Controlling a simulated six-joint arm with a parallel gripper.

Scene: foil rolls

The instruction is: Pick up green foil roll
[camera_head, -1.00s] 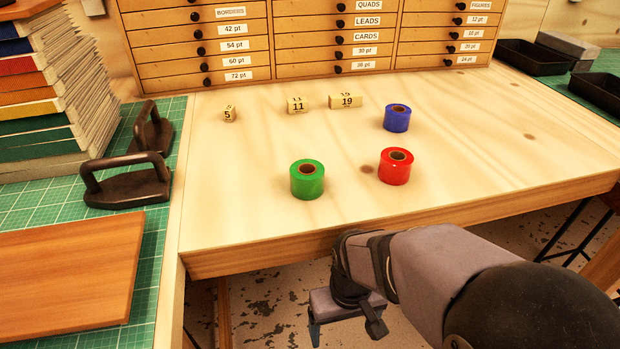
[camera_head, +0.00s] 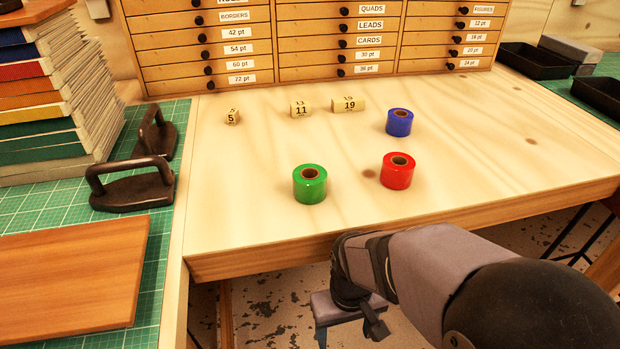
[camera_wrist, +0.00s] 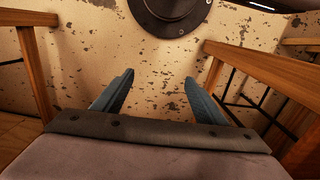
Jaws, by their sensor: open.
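The green foil roll (camera_head: 309,184) stands upright on the wooden tabletop, near its front edge and left of the red foil roll (camera_head: 397,171). The blue foil roll (camera_head: 399,122) stands behind the red one. All three rolls are apart from each other. My gripper (camera_head: 346,328) hangs in front of the table, below the tabletop's front edge, lower right of the green roll and not touching it. In the wrist view my gripper (camera_wrist: 158,88) shows two blue-grey fingers spread apart with nothing between them. No foil roll shows in the wrist view.
Small numbered wooden blocks (camera_head: 300,109) stand behind the rolls, before a cabinet of labelled drawers (camera_head: 335,40). Black irons (camera_head: 132,188) and a wooden board (camera_head: 72,268) lie on the green mat at left. Black trays (camera_head: 535,60) are at far right. The tabletop around the rolls is clear.

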